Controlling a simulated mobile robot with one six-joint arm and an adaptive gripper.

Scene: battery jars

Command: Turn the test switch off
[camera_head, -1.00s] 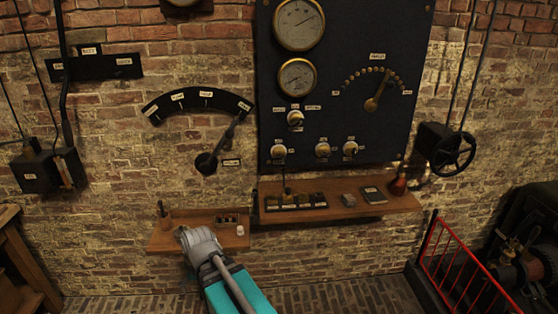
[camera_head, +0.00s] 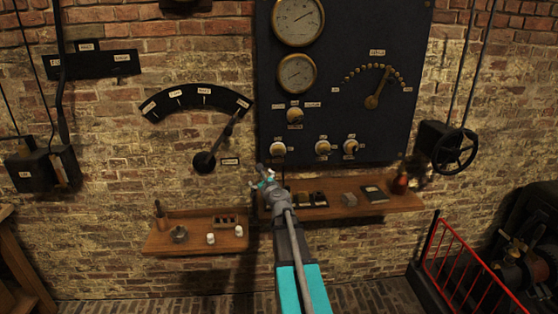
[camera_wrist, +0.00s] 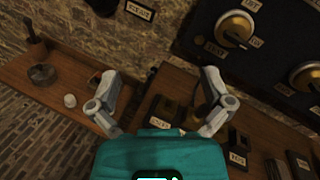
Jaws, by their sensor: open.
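My gripper (camera_head: 262,181) is open and empty. It is in front of the left end of the right shelf, just below the dark panel. In the wrist view its fingers (camera_wrist: 160,82) are spread, with a row of small dark labelled switches (camera_wrist: 163,112) beyond them. A dark upright lever shows beside the right finger, partly hidden. The row also shows in the head view (camera_head: 318,198), its left part hidden by my gripper. A brass-ringed knob (camera_head: 278,149) sits on the panel above; it shows at upper right in the wrist view (camera_wrist: 236,28). I cannot read which switch is marked test.
The left shelf (camera_head: 160,243) holds a round dish (camera_head: 179,234) and small white pieces. A grey block (camera_head: 348,200), a dark book (camera_head: 374,194) and a reddish flask (camera_head: 400,183) are on the right shelf.

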